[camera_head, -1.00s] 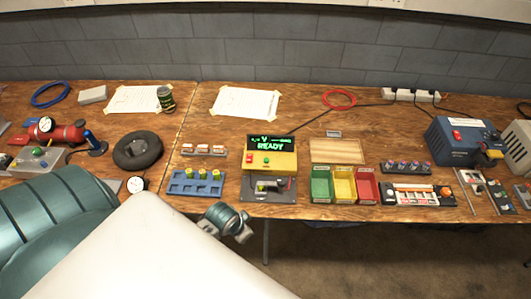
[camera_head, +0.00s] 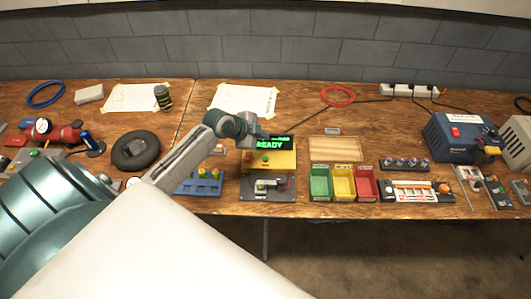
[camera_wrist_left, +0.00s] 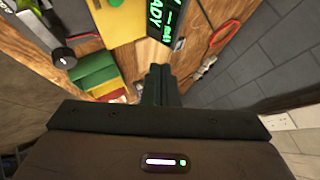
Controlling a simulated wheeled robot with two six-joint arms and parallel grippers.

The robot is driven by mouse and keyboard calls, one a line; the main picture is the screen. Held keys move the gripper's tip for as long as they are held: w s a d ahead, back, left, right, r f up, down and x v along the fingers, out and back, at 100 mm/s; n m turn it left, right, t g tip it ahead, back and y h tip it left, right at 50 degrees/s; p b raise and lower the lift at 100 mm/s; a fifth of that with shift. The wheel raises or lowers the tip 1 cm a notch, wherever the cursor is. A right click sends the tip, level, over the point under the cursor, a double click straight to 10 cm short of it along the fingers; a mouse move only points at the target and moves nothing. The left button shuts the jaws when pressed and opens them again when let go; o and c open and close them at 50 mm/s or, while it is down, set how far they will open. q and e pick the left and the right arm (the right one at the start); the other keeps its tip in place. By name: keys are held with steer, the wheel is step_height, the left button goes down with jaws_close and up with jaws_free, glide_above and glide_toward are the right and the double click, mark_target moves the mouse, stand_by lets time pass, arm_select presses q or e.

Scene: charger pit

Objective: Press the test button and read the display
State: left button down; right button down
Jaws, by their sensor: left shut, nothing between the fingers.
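The yellow tester box (camera_head: 283,160) stands near the bench's front edge, with a dark display (camera_head: 272,143) on top that reads READY in green. A green button (camera_head: 265,158) sits on its front panel. The display also shows in the left wrist view (camera_wrist_left: 163,22), turned and partly cut off. My left gripper (camera_head: 263,134) is shut and empty, at the upper left of the display in the head view, and covers part of it. Its closed fingers (camera_wrist_left: 160,72) show in the left wrist view. I cannot tell whether they touch the box. My right gripper is out of view.
A dark fixture (camera_head: 268,188) lies in front of the box. Green (camera_head: 320,183), yellow (camera_head: 343,183) and red (camera_head: 366,184) bins stand to its right. A blue rack (camera_head: 205,187) is at its left, partly behind my arm. A red cable loop (camera_head: 338,96) lies behind.

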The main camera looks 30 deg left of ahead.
mark_target(266, 159)
arm_select(q)
steer(key=shift+f, duration=0.1)
step_height(266, 159, down, 8)
steer(key=b, duration=0.6)
steer(key=shift+f, duration=0.1)
steer(key=shift+f+b, duration=0.3)
steer(key=shift+b, duration=0.05)
stand_by(0.6)
stand_by(1.0)
steer(key=shift+f, duration=0.2)
steer(key=shift+f+b, duration=0.15)
steer(key=shift+b, duration=0.15)
